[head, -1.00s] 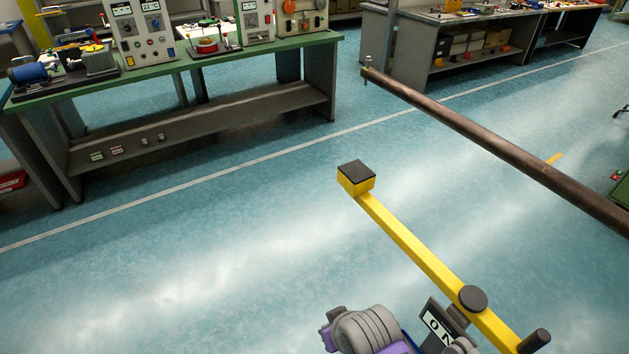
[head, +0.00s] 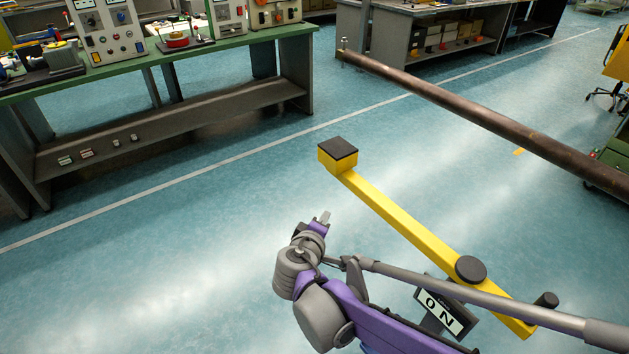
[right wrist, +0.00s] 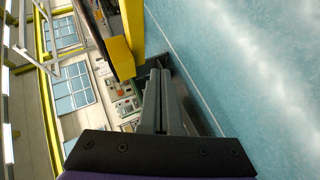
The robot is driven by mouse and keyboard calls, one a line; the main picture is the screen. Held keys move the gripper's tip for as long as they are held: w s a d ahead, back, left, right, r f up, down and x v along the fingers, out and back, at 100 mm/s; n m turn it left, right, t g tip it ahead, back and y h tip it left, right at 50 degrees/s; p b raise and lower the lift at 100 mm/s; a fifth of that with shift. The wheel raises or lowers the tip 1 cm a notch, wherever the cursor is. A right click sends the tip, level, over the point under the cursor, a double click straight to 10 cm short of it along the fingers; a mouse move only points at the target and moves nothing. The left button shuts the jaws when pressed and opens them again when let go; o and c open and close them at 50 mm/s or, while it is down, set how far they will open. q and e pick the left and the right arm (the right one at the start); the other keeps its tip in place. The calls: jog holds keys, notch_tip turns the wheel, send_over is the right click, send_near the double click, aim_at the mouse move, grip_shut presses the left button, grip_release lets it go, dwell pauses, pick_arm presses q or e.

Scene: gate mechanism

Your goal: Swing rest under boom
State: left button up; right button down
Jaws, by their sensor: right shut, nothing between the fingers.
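The rest is a yellow bar (head: 400,210) with a yellow block and black pad (head: 338,152) at its far end. It pivots near a round dark knob (head: 470,269). The boom is a long brown pole (head: 480,115), to the right of and beyond the rest, not over the pad in the head view. My right gripper (head: 324,217) is shut and empty, left of the yellow bar and nearer than the pad. In the right wrist view its closed fingers (right wrist: 165,100) point toward the yellow block (right wrist: 120,58); contact cannot be told. My left gripper is out of view.
A green-topped workbench (head: 200,55) stands at the back left, another bench (head: 430,30) behind the boom. The floor between is clear.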

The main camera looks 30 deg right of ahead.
pick_arm(q)
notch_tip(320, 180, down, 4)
jog(key=b, duration=0.3)
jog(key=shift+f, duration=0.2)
pick_arm(e)
jog(key=w+a+n+t+h, duration=0.1)
jog(key=w+n+t, duration=0.3)
jog(key=w, duration=0.6)
jog(key=shift+a+n+t+h, duration=0.3)
jog(key=shift+a+h, duration=0.1)
jog(key=shift+a, duration=0.2)
send_near(318, 159)
jog(key=w, duration=0.4)
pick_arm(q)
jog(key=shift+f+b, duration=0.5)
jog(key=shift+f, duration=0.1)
pick_arm(e)
jog(key=shift+w+d, duration=0.2)
jog(key=shift+d, duration=0.75)
jog(key=shift+w+d, duration=0.2)
jog(key=shift+d, duration=0.7)
jog(key=shift+d, duration=0.1)
